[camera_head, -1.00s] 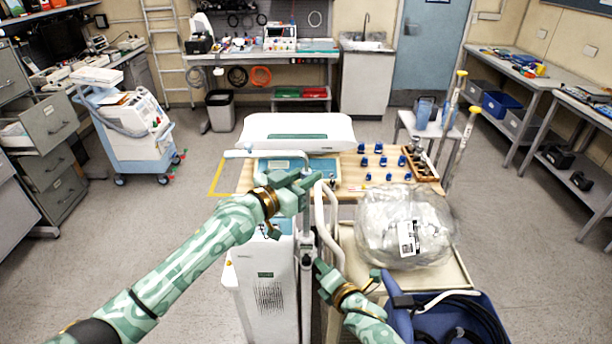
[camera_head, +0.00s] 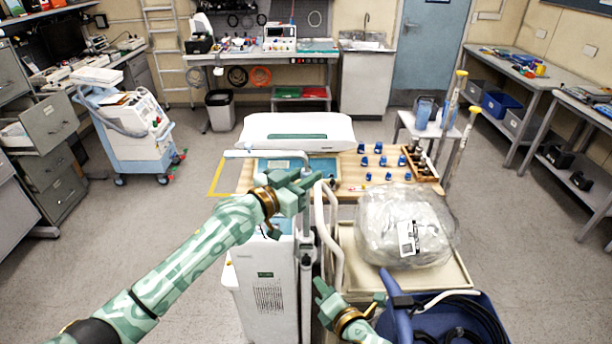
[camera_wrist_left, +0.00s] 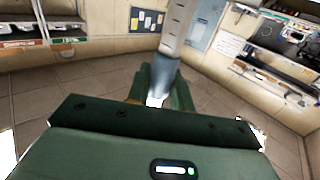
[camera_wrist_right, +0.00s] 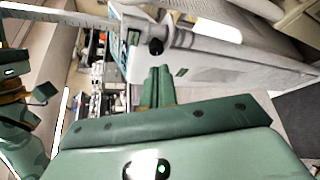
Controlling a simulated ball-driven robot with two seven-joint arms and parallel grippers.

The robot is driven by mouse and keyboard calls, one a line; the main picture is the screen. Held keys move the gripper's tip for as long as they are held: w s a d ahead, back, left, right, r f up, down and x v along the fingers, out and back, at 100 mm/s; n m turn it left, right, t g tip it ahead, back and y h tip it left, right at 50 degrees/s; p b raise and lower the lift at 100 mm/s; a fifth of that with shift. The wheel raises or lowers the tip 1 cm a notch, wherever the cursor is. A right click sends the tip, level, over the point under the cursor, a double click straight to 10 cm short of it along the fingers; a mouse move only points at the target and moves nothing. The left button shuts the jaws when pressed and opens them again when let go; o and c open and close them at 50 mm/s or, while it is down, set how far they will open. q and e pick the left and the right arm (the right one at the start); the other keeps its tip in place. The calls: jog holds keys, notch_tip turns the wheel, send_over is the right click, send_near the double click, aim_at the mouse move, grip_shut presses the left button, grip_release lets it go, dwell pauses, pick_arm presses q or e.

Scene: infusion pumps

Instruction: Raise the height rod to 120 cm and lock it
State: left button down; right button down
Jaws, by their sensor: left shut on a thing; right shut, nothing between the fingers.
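The height rod (camera_head: 306,222) stands upright along the white column unit (camera_head: 266,292) in the head view. My left gripper (camera_head: 302,186) is shut on the upper part of the rod, beside the white horizontal arm (camera_head: 262,154). The left wrist view shows the pale rod (camera_wrist_left: 177,28) running down between its fingers. My right gripper (camera_head: 322,290) is shut and empty, below and right of the rod's collar. In the right wrist view, its closed fingers (camera_wrist_right: 158,72) are apart from a black lock knob (camera_wrist_right: 156,47). The graduated rod section (camera_wrist_right: 60,20) lies left of it; its numbers are unreadable.
A wooden-topped table (camera_head: 350,178) with several small blue items stands behind the rod. A clear plastic bag (camera_head: 385,225) lies on a cream tray cart at right, close to my right gripper. A blue bin with black hoses (camera_head: 480,312) is at front right.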

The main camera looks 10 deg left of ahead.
jog(key=r, duration=0.1)
send_near(310, 253)
jog(key=w+a, duration=0.2)
jog(key=w, duration=0.1)
jog(key=shift+w+a, duration=0.15)
jog(key=shift+a, duration=0.2)
jog(key=shift+a+f, duration=0.2)
dwell(0.5)
jog(key=shift+f, duration=0.35)
dwell(0.5)
jog(key=shift+d, duration=0.2)
